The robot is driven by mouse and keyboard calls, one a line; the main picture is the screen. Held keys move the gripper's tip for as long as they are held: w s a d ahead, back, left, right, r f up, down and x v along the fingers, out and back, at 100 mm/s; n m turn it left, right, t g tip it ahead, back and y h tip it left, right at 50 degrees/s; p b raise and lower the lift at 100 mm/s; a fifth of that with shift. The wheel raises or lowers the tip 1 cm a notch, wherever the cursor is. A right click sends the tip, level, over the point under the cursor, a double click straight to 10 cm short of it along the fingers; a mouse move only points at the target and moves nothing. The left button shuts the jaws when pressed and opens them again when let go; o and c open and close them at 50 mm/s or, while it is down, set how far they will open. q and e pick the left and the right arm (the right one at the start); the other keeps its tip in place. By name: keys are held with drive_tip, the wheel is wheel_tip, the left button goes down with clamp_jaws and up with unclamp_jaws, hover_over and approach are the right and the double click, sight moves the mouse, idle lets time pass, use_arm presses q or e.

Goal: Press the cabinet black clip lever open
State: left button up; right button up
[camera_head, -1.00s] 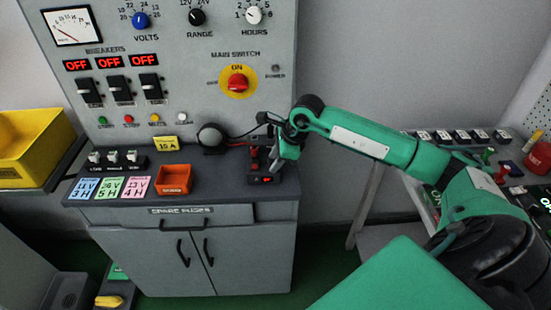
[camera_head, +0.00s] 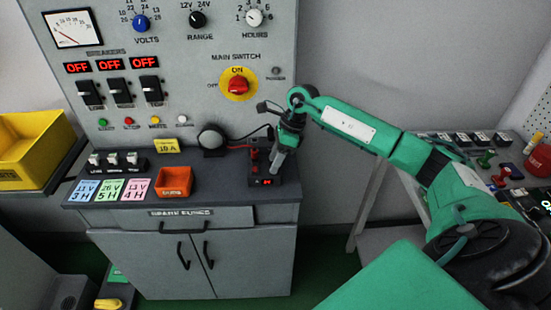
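The grey cabinet (camera_head: 190,262) stands under the test panel, with a dark worktop. A small dark clip block (camera_head: 265,182) with a red display sits at the worktop's right end. A red clip lever (camera_head: 254,156) rises from its left side. The black clip lever cannot be made out; my gripper covers that side of the block. My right gripper (camera_head: 276,166) points down at the block's right side, its fingertips at or just above it. Whether they touch it cannot be told. The fingers show as one narrow grey shape, so their opening is unclear. My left gripper is not in view.
An orange bin (camera_head: 174,181), a yellow label (camera_head: 166,146) and a round dark-rimmed device (camera_head: 211,138) stand left of the block. The panel with its red main switch (camera_head: 238,86) rises behind. Another bench (camera_head: 480,150) with several devices is at the right.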

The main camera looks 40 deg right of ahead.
drive_tip(key=shift+d+r, duration=0.2)
drive_tip(key=shift+r, duration=0.15)
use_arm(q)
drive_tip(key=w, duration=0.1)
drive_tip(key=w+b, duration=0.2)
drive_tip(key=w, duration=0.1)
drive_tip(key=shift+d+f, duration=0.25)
use_arm(e)
drive_tip(key=v, duration=1.3)
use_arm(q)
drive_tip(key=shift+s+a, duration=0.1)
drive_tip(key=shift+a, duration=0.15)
use_arm(e)
drive_tip(key=shift+a, duration=0.1)
